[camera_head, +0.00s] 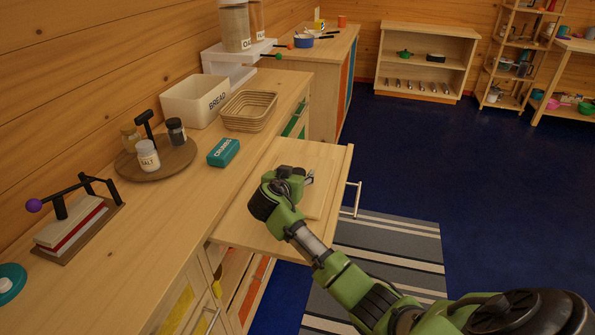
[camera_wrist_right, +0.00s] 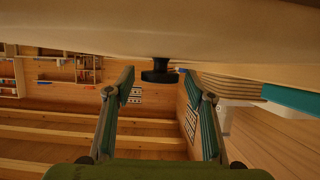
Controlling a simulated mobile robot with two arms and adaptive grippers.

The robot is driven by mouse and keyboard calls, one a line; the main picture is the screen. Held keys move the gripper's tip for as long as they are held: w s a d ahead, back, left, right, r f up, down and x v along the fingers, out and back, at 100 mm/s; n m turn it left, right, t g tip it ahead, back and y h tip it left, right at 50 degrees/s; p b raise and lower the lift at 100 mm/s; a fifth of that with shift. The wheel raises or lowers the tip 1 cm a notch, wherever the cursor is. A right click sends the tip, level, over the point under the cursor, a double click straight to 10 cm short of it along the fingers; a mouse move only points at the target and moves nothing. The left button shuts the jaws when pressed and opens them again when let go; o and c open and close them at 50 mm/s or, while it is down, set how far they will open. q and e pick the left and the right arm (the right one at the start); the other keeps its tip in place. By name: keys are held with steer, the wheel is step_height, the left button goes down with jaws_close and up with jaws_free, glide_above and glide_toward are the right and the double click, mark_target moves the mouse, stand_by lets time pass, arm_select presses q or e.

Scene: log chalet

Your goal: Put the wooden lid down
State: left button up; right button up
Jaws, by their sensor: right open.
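The wooden lid (camera_head: 323,193) is a pale, flat square panel lying on the pulled-out wooden surface (camera_head: 240,228) at the counter's front. My right gripper (camera_head: 307,178) is low over it and hides part of it. In the right wrist view, which looks upside down, a pale wooden surface fills the top and a black knob (camera_wrist_right: 160,75) stands from it. My right gripper (camera_wrist_right: 159,84) is open, with the knob between and slightly past its fingertips; neither finger visibly touches it. My left gripper is not in view.
On the counter stand a teal box (camera_head: 223,152), a woven basket (camera_head: 248,111), a bread bin (camera_head: 194,101) and a round board (camera_head: 182,164) with jars. A metal handle (camera_head: 356,200) sticks out at the pulled-out surface's right. The floor beyond is mostly clear.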

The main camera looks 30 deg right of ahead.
steer(key=p+v, duration=0.5)
steer(key=v, duration=0.5)
steer(key=shift+r, duration=0.2)
steer(key=shift+s+a+r, duration=0.15)
steer(key=shift+s+a, duration=0.15)
